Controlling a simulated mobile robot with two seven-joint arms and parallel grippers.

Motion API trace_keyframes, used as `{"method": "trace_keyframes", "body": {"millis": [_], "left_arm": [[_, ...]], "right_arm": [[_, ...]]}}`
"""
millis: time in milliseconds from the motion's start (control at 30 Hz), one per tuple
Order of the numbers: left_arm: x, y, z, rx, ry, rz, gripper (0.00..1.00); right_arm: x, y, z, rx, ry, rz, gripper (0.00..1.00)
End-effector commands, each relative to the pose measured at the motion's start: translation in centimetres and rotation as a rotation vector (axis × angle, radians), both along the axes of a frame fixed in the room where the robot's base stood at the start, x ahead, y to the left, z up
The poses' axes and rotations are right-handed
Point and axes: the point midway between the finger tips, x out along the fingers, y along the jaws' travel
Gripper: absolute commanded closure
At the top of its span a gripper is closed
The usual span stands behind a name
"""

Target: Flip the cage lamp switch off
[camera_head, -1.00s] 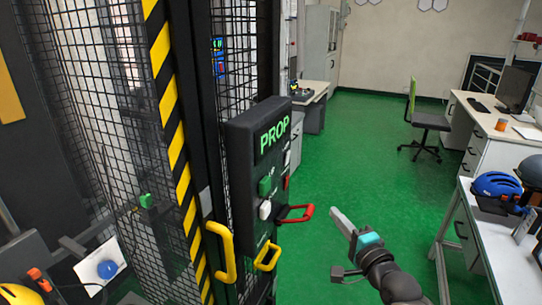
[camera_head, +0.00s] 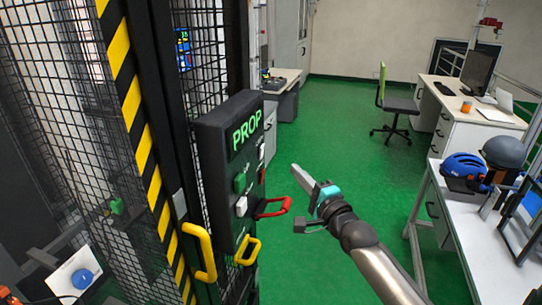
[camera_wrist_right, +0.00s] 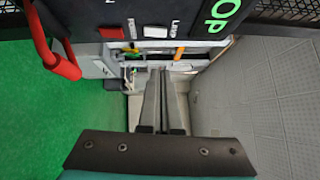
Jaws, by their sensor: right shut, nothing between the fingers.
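A black control box (camera_head: 224,165) with a glowing green PROP display hangs on the cage front in the head view. My left gripper is not in view.
A red handle (camera_head: 274,208) sticks out from the box toward my right gripper. Yellow handles (camera_head: 204,254) stand below and left. A white table (camera_head: 460,215) with helmets is at right. The green floor (camera_head: 335,125) between is clear.

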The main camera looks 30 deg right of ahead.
Motion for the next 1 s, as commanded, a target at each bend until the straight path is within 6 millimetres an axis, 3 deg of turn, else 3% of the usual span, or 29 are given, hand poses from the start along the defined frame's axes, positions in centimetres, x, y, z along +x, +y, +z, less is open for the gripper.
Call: {"method": "trace_keyframes", "body": {"millis": [467,600,1000], "left_arm": [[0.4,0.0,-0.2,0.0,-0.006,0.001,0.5],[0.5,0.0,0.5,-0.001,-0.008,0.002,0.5],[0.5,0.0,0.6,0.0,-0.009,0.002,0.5]], "right_arm": [[6.7,-0.6,0.6,0.0,0.0,0.0,1.0],[8.1,1.0,1.0,0.003,-0.001,0.001,1.0],[9.4,2.1,1.0,0.001,0.002,0.0,1.0]]}}
